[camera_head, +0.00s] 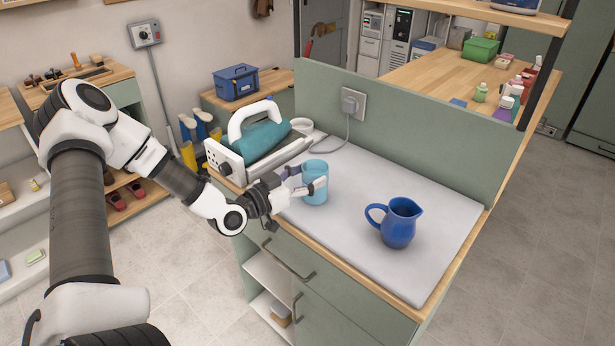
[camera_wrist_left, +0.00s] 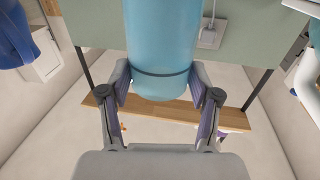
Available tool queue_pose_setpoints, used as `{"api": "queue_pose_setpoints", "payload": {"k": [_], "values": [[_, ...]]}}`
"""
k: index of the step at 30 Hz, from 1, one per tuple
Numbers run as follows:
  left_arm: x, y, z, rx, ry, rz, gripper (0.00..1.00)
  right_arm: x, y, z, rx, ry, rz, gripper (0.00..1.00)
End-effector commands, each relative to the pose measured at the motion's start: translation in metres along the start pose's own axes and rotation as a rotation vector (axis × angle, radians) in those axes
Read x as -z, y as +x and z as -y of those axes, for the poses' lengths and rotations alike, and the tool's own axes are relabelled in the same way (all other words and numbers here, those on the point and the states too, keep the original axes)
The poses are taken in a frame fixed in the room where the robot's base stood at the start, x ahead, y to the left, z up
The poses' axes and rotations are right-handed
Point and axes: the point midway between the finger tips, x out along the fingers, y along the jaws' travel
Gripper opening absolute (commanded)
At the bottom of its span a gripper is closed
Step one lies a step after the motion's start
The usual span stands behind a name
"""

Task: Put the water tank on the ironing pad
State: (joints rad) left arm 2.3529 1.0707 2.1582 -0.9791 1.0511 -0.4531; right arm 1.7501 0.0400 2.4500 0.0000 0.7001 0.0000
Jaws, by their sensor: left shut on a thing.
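The water tank (camera_head: 315,183) is a light blue cylinder at the left part of the ironing pad (camera_head: 345,231), a pale grey sheet on the counter top. My left gripper (camera_head: 308,187) is shut on the water tank from the left side. In the left wrist view the tank (camera_wrist_left: 162,45) fills the upper middle, with a dark ring around it, between the two fingers of my gripper (camera_wrist_left: 162,95). The tank looks upright over the pad; I cannot tell whether its base touches it. My right gripper is not in view.
A blue jug (camera_head: 399,224) stands on the pad, right of the tank. A teal and white iron (camera_head: 258,136) rests on its station at the counter's back left. A green panel (camera_head: 420,140) with a socket (camera_head: 352,102) and cord closes the back. The pad's front middle is clear.

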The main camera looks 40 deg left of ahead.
Motion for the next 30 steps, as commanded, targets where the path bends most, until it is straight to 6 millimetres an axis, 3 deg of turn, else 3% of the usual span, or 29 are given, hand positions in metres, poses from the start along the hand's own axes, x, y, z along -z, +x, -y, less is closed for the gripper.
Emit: {"api": "queue_pose_setpoints", "payload": {"k": [2, 3, 4, 5, 17, 24, 30], "values": [[-0.004, 0.000, 0.000, 0.000, 0.000, 0.000, 0.28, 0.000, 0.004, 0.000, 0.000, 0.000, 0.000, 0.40], [-0.003, 0.000, 0.000, 0.000, 0.000, 0.000, 0.73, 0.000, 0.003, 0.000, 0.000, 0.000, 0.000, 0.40], [-0.003, 0.000, 0.000, 0.000, 0.000, 0.000, 0.84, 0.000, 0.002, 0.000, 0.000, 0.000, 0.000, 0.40], [-0.003, 0.000, 0.000, 0.000, 0.000, 0.000, 0.88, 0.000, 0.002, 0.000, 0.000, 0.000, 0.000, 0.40], [0.005, 0.000, 0.000, 0.000, -0.001, 0.000, 0.88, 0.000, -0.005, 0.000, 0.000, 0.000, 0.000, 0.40], [0.007, -0.031, 0.001, 0.006, -0.009, -0.002, 0.88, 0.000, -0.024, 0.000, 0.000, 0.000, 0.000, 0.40], [0.012, -0.066, 0.001, 0.007, -0.006, 0.000, 0.88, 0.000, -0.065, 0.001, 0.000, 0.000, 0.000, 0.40]]}}
